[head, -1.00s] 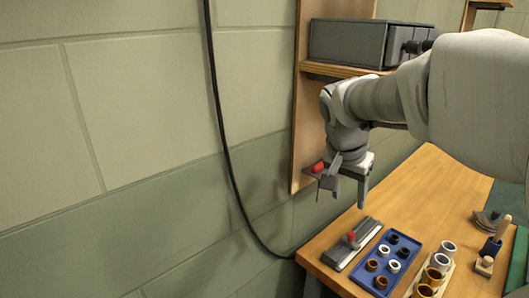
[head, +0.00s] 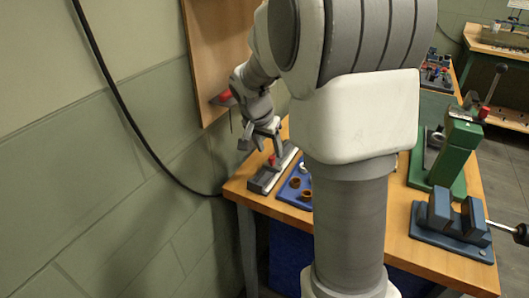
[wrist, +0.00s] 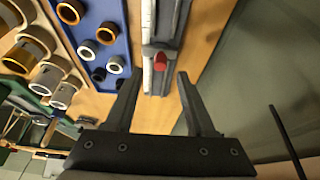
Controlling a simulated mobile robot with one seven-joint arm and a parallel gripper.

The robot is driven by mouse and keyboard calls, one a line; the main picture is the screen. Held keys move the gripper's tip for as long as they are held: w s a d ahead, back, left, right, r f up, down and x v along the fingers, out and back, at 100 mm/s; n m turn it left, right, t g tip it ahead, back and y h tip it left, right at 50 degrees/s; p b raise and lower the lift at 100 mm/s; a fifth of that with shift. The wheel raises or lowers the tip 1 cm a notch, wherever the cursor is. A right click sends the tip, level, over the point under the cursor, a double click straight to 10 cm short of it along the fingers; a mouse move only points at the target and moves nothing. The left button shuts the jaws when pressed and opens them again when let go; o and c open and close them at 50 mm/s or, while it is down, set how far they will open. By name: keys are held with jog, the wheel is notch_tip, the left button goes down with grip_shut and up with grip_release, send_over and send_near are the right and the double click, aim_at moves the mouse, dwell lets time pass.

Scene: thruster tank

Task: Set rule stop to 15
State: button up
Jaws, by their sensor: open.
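The rule (head: 265,180) is a dark bar with a pale strip, lying on the bench near its left end. Its stop has a red knob (head: 272,159). In the wrist view the rule (wrist: 148,18) runs up from between the fingers, with the grey stop (wrist: 150,50) and red knob (wrist: 160,61) just beyond the fingertips. My gripper (head: 262,147) is open and empty, close above the rule. Its fingers in the wrist view (wrist: 157,76) stand either side of the stop's line, with no contact visible. The scale's markings are too small to read.
A blue tray (wrist: 108,12) of rings lies beside the rule, partly hidden by my arm in the head view. A green press (head: 452,150) and a blue-grey vise (head: 450,222) stand at the right. A wall board with a red item (head: 222,97) is behind my gripper.

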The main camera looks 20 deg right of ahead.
aim_at(272, 157)
jog(key=shift+x, duration=1.9)
grip_shut()
